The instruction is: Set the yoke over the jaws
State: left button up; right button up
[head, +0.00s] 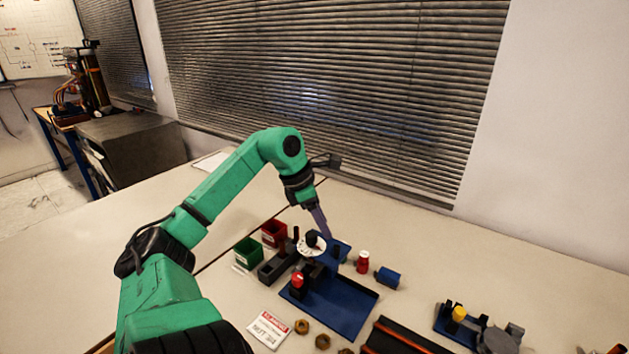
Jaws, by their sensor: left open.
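A blue rig (345,308) stands on the table, with a white dial (312,243), a red knob (298,280) and dark blocks at its left side. I cannot tell for certain which small parts are the jaws or the yoke. My left gripper (325,232) points down at the back of the rig, close to the dial and a raised blue part. It is open; the view is too small to show its fingers apart or any contact. My right gripper is out of view.
Green (247,252) and red (274,233) bins stand left of the rig. A red bottle (363,262) and blue cylinder (388,278) stand right of it. Brass nuts (301,327) and a label card (268,329) lie in front. A yellow-knobbed fixture (459,314) stands at right.

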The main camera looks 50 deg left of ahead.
pick_arm(q)
jog(key=v, duration=0.6)
jog(key=shift+b, duration=0.3)
